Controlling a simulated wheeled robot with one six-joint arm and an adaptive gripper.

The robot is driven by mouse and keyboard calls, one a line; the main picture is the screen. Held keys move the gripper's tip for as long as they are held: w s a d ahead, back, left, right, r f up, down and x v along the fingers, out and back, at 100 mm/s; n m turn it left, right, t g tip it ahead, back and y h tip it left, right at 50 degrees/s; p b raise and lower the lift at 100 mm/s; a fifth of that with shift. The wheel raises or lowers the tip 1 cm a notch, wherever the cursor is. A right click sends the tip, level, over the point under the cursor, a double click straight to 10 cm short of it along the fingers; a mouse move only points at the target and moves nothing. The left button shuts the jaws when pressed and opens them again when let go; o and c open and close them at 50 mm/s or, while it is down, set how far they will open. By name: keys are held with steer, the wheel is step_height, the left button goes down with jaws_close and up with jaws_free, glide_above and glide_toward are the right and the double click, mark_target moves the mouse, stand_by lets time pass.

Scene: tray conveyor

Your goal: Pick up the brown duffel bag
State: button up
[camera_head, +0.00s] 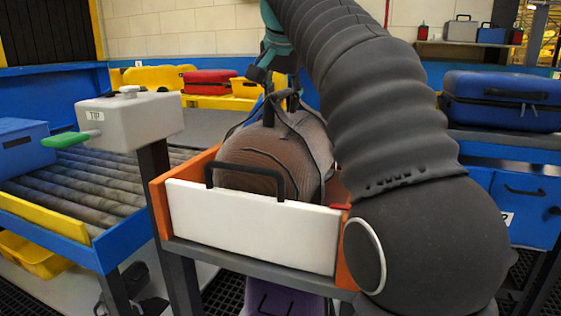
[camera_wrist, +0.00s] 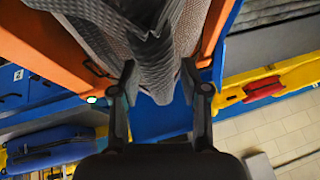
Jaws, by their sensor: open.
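The brown duffel bag (camera_head: 262,155) sits in an orange tray with a white front (camera_head: 252,224) and a black handle. The bag has dark straps over its top. My gripper (camera_head: 280,106) reaches down to the top of the bag, its two dark fingers apart. In the wrist view the fingers of my gripper (camera_wrist: 159,72) stand open, one on each side of a narrow folded part of the bag (camera_wrist: 165,45). I cannot tell whether either finger touches it. The bag's underside is hidden by the tray.
A grey box with a green lever (camera_head: 128,118) stands left of the tray, next to a roller conveyor (camera_head: 85,185). A blue suitcase (camera_head: 500,100) lies on a bench at the right. Yellow and red cases (camera_head: 208,82) are behind. A purple item (camera_head: 285,300) is below the tray.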

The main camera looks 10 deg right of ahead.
jaws_close()
stand_by(0.3)
steer(key=shift+r, duration=0.2)
